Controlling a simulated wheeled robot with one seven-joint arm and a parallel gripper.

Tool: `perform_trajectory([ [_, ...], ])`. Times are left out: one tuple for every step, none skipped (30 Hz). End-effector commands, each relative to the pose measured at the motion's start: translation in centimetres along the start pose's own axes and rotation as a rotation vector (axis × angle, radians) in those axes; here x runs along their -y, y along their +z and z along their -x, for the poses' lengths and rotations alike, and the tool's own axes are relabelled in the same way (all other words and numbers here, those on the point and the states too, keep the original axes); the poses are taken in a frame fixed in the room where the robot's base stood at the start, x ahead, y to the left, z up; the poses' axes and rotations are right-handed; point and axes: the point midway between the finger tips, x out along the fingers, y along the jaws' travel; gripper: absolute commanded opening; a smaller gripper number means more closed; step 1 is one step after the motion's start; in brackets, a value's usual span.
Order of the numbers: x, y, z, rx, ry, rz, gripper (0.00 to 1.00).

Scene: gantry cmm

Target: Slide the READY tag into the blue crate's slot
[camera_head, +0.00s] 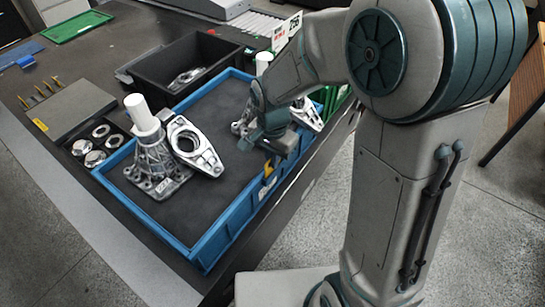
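The blue crate (205,243) lies on the dark bench with metal castings on its grey floor. My gripper (271,158) points down at the crate's right wall. A small yellow piece (268,170) shows just under my gripper, by that wall; whether it is the READY tag, and whether my fingers hold it, I cannot tell. A white label (264,189) is on the wall just below it. The slot cannot be made out, and my fingertips are too small and partly hidden to judge.
A bracket casting (195,147) and a casting with a white cylinder (152,160) stand in the crate's left part. A black bin (150,70) is behind the crate. Steel rings (96,158) sit in a tray at left. A white sign (287,30) stands behind my arm.

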Motion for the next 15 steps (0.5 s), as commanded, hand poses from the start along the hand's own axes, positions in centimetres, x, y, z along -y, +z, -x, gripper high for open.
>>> perform_trajectory([
  [0.0,0.0,-0.1,0.0,0.0,0.0,0.0],
  [0.0,0.0,-0.1,0.0,0.0,0.0,0.0],
  [0.0,0.0,-0.2,0.0,0.0,0.0,0.0],
  [0.0,0.0,-0.3,0.0,0.0,0.0,0.0],
  [0.0,0.0,-0.3,0.0,0.0,0.0,0.0],
  [0.0,0.0,-0.5,0.0,0.0,0.0,0.0],
  [0.0,0.0,-0.6,0.0,0.0,0.0,0.0],
  [0.0,0.0,-0.7,0.0,0.0,0.0,0.0],
  [0.0,0.0,-0.8,0.0,0.0,0.0,0.0],
  [0.0,0.0,-0.9,0.0,0.0,0.0,0.0],
  [0.0,0.0,-1.0,0.0,0.0,0.0,0.0],
  [0.0,0.0,-1.1,0.0,0.0,0.0,0.0],
  [0.0,0.0,-1.2,0.0,0.0,0.0,0.0],
  [0.0,0.0,-1.2,0.0,0.0,0.0,0.0],
  [0.0,0.0,-1.2,0.0,0.0,0.0,0.0],
])
